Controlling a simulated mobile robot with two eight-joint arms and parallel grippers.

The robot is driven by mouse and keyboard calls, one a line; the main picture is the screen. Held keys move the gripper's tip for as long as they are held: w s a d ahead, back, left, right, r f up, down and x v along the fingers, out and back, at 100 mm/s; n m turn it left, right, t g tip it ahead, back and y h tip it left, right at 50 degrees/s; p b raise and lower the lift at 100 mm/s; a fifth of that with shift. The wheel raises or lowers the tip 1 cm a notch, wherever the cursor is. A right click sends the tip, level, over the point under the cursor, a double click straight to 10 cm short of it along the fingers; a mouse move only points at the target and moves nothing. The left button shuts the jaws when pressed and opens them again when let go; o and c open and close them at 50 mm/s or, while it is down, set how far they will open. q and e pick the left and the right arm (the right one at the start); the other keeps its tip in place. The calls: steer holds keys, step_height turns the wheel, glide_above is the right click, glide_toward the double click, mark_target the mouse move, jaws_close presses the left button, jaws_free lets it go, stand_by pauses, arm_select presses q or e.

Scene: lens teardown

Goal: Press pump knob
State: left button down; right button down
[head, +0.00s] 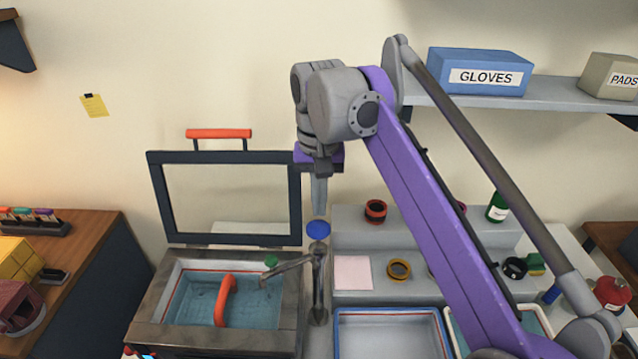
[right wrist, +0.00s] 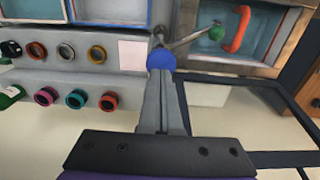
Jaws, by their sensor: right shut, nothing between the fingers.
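The pump is a grey metal post (head: 318,285) with a spout arm reaching left over a basin. Its round blue knob (head: 318,229) sits on top, and also shows in the right wrist view (right wrist: 161,59). My right gripper (head: 319,212) points straight down right over the knob, shut and empty. In the right wrist view its fingertips (right wrist: 160,76) overlap the knob's near edge; I cannot tell whether they touch it. My left gripper is not in view.
A basin (head: 145,335) with an orange handle and a raised framed lid (head: 295,205) stands left of the pump. A stepped shelf (head: 350,240) with several lens rings is at the right. A wall shelf (head: 560,88) holds a blue GLOVES box (head: 480,72).

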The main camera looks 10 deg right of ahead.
mark_target(319, 227)
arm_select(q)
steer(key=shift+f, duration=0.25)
arm_select(e)
steer(key=shift+w+f, duration=0.1)
steer(key=shift+f, duration=1.6)
